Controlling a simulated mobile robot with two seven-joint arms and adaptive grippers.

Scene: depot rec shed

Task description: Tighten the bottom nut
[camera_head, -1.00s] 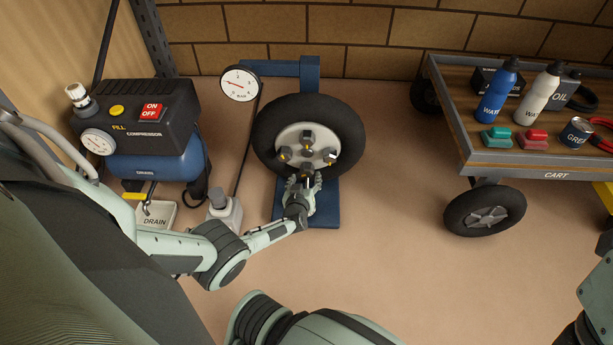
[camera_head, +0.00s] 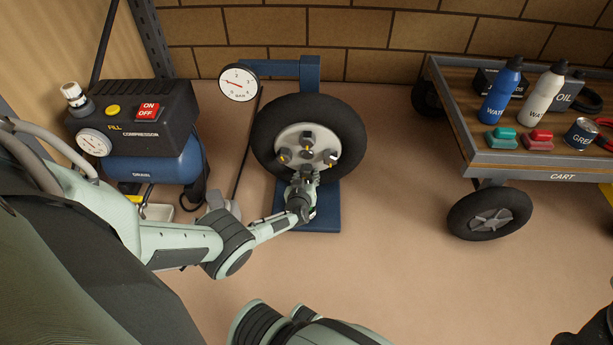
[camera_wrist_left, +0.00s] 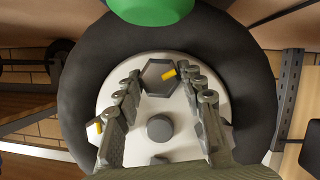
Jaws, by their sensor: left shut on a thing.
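The wheel (camera_head: 345,108) stands upright on a blue stand (camera_head: 326,212). Its pale hub (camera_head: 293,136) carries dark nuts with yellow marks around a centre cap (camera_wrist_left: 160,128). My left gripper (camera_head: 304,178) is at the bottom of the hub and partly hides the bottom nut there. In the left wrist view, which shows the wheel upside down, the bottom nut (camera_wrist_left: 154,80) sits between the two fingertips, its yellow mark to the right. The gripper is shut on it. The left nut (camera_head: 282,156), top nut (camera_head: 308,138) and right nut (camera_head: 331,158) are free. My right gripper is not visible.
A compressor (camera_head: 150,135) stands left, with a pale tray below it. A round gauge (camera_head: 238,82) hangs left of the wheel. A cart (camera_head: 535,170) with bottles and cans stands right. The floor between wheel and cart is clear.

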